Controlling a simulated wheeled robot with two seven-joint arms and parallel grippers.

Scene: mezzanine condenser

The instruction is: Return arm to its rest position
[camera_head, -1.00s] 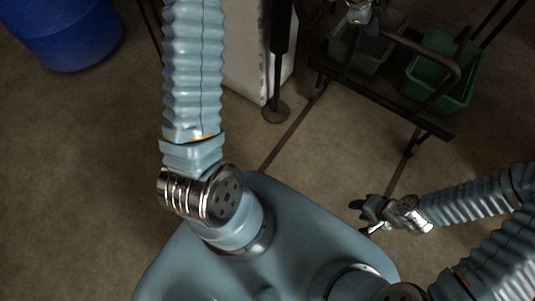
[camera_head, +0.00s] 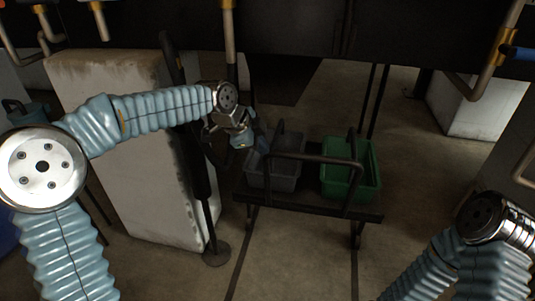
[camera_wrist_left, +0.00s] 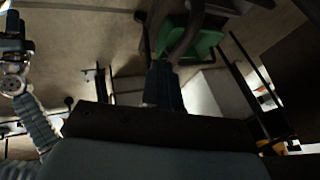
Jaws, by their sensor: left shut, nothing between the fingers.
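My left arm comes in from the left in the head view, its pale blue sleeve bent at a silver joint. My left gripper (camera_head: 261,136) is beyond the silver wrist, near the cart and in front of the grey bin's left side from this angle. It is shut and holds nothing. In the left wrist view its dark fingers (camera_wrist_left: 163,85) are together, with no object between them. My right arm shows at the lower right of the head view, its gripper out of that frame. The right gripper (camera_wrist_left: 14,38) appears at the left edge of the left wrist view, too small and dark to read its jaws.
A dark cart (camera_head: 310,202) with a handrail carries a grey bin (camera_head: 272,178) and a green bin (camera_head: 366,178). A white block (camera_head: 125,150) and a dark post (camera_head: 206,190) stand left of it. Pipes hang overhead. Floor right of the cart is open.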

